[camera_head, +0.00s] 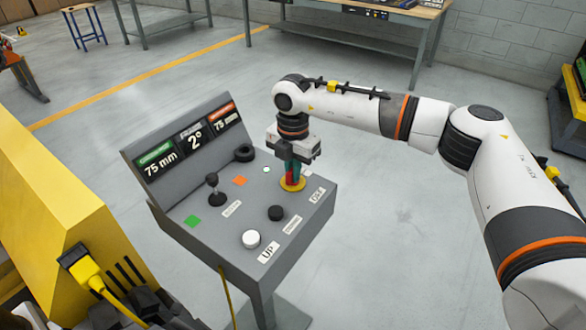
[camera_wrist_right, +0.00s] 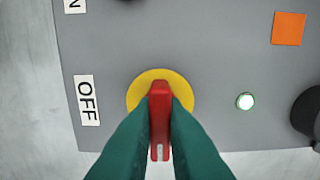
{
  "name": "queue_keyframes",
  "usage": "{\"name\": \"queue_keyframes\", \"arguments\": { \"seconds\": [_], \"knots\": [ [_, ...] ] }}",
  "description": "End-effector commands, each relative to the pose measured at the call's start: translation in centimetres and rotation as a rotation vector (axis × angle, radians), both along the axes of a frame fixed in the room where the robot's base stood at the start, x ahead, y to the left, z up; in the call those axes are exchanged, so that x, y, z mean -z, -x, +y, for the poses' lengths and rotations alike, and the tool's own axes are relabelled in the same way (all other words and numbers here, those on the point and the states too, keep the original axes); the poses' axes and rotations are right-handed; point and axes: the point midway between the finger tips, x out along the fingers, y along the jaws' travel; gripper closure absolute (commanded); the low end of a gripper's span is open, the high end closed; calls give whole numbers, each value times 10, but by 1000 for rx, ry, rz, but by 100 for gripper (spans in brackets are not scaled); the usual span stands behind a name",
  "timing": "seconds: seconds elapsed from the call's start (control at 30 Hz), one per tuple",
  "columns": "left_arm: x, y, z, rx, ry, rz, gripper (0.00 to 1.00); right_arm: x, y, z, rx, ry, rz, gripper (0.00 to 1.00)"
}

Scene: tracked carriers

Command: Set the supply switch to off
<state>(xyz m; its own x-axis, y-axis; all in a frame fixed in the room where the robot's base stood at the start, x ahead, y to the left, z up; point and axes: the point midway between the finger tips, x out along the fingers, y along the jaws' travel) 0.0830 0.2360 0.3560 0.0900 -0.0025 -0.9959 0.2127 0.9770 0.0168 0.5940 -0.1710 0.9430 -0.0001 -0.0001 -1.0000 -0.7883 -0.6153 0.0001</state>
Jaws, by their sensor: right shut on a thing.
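The supply switch is a red handle (camera_wrist_right: 160,120) on a yellow disc (camera_wrist_right: 160,77), set in the grey console (camera_head: 180,209). In the right wrist view the handle lies up and down the picture, with a pale mark near its lower end. The OFF label (camera_wrist_right: 87,100) is to the left of the disc. My right gripper (camera_head: 294,172) is over the yellow disc, and its green fingers press on both sides of the red handle. In the head view the fingers hide most of the handle. My left gripper is not in view.
Near the switch are a black knob (camera_head: 275,213), a white knob (camera_head: 251,239), a black joystick (camera_head: 213,190) and a lit button (camera_wrist_right: 245,101). Displays (camera_head: 190,142) line the console's raised back. Yellow machinery (camera_head: 60,205) stands at left. Floor right of the console is clear.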

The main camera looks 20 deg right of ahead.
Motion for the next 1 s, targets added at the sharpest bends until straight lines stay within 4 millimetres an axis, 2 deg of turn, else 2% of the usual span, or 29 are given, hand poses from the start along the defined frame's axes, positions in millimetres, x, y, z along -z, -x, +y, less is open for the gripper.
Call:
{"name": "queue_keyframes", "arguments": {
  "seconds": [0.37,1.0],
  "knots": [
    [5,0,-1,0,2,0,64,1,0,0,-100,0,0,100],
    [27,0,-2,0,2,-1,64,1,0,0,-669,0,-2,100]
  ]
}}
